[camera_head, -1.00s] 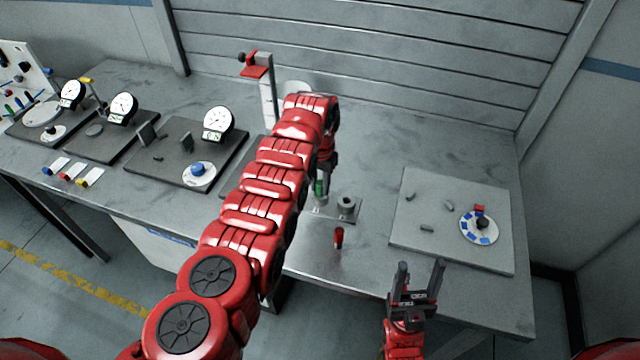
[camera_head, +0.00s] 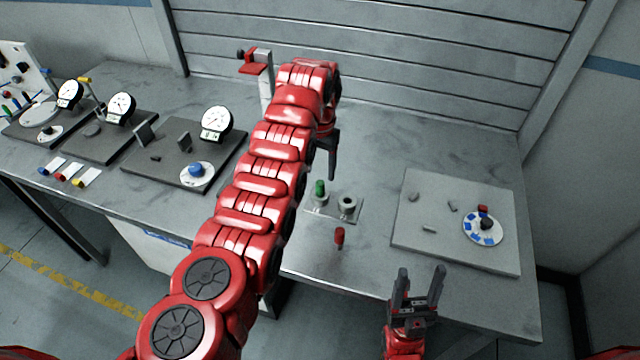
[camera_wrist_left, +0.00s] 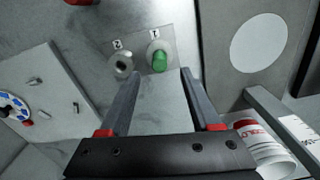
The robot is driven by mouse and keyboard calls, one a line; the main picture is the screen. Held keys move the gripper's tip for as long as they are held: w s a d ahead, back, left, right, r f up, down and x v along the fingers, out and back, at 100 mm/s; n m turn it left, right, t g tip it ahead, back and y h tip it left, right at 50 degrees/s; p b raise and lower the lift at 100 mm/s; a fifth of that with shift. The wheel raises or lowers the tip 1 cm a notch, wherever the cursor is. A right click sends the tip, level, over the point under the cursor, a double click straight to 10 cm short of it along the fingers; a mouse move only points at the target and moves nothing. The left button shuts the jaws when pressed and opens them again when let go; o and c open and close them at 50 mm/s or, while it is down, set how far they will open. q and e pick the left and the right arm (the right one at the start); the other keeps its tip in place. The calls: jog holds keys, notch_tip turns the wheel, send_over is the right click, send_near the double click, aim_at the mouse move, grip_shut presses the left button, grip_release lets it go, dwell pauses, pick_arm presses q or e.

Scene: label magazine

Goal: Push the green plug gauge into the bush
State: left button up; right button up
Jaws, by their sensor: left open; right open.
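The green plug gauge (camera_head: 320,188) stands upright in the left of two round metal bushes on a small plate (camera_head: 322,210). In the left wrist view the plug (camera_wrist_left: 160,60) sits in the bush (camera_wrist_left: 158,48) marked 1. How deep it sits I cannot tell. The other bush (camera_head: 347,204), marked 2 in the left wrist view (camera_wrist_left: 121,64), has an empty hole. My left gripper (camera_head: 332,165) is open and empty, above and apart from the plug. My right gripper (camera_head: 420,275) is open and empty at the table's front edge.
A red plug (camera_head: 340,236) stands in front of the bush plate. A grey board (camera_head: 410,240) with a blue-and-white dial lies to the right. A height stand (camera_head: 266,88) is behind my left arm. Dial gauges (camera_head: 217,122) stand on dark boards at left.

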pick_arm(q)
notch_tip(320, 180, up, 5)
jog(key=b, duration=0.1)
notch_tip(320, 180, up, 6)
jog(key=p, duration=0.6)
send_over(320, 183)
